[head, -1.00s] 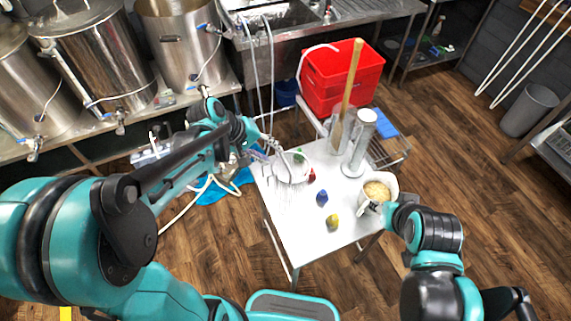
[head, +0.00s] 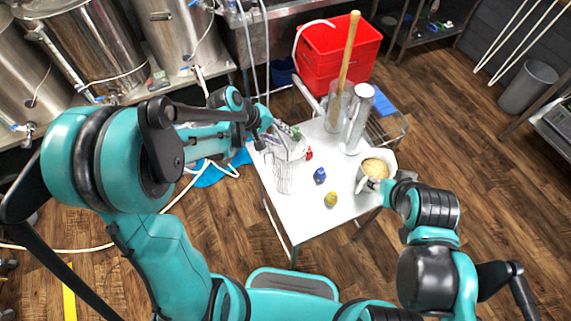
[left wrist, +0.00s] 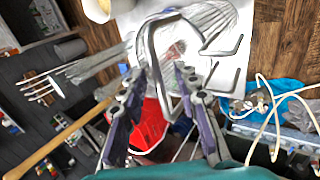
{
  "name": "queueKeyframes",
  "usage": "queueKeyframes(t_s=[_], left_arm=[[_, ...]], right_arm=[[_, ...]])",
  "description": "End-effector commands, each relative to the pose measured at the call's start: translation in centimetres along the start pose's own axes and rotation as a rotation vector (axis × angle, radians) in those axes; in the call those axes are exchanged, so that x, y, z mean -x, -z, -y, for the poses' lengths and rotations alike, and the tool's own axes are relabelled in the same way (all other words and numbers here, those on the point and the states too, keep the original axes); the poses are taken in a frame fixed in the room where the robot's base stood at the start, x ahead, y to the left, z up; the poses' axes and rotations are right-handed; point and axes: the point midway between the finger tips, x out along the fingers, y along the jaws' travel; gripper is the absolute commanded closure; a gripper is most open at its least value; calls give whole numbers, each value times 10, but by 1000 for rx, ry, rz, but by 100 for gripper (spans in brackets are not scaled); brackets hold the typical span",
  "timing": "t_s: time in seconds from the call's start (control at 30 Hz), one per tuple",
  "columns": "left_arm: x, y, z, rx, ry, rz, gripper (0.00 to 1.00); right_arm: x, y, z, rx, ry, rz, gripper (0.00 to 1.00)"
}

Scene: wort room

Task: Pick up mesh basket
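The mesh basket (head: 287,176), a pale wire cylinder with a handle, stands on the left part of the white table (head: 302,222). My left gripper (head: 266,138) is at the basket's upper rim, on its far left side. In the left wrist view, the basket's mesh (left wrist: 205,28) lies beyond my left gripper (left wrist: 160,80). Its bent metal handle (left wrist: 158,62) passes between the two fingers, which stand apart with gaps beside it. My right gripper (head: 388,187) is beside a white pitcher of grain (head: 376,170); its fingers are largely hidden.
Blue (head: 320,175), yellow (head: 331,199) and red (head: 309,153) small items lie right of the basket. A metal cylinder (head: 357,118) and a clear vessel with a wooden paddle (head: 348,55) stand at the back. A red crate (head: 335,60) is behind. Steel kettles line the back left.

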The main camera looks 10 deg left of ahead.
Motion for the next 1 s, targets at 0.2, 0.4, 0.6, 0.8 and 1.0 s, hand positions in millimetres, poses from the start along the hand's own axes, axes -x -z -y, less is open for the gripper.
queueKeyframes(t_s=[0.2,0.4,0.6,0.8,1.0], left_arm=[[0,0,0,0,0,0,100],[0,0,0,0,0,0,100],[2,0,-1,0,0,0,100],[12,0,-8,0,0,0,100],[26,0,-17,0,0,0,100]], right_arm=[[0,0,0,0,0,0,60],[0,0,0,0,0,0,60],[0,0,0,0,0,0,60],[4,3,0,0,0,0,60],[8,5,0,0,0,0,60]])
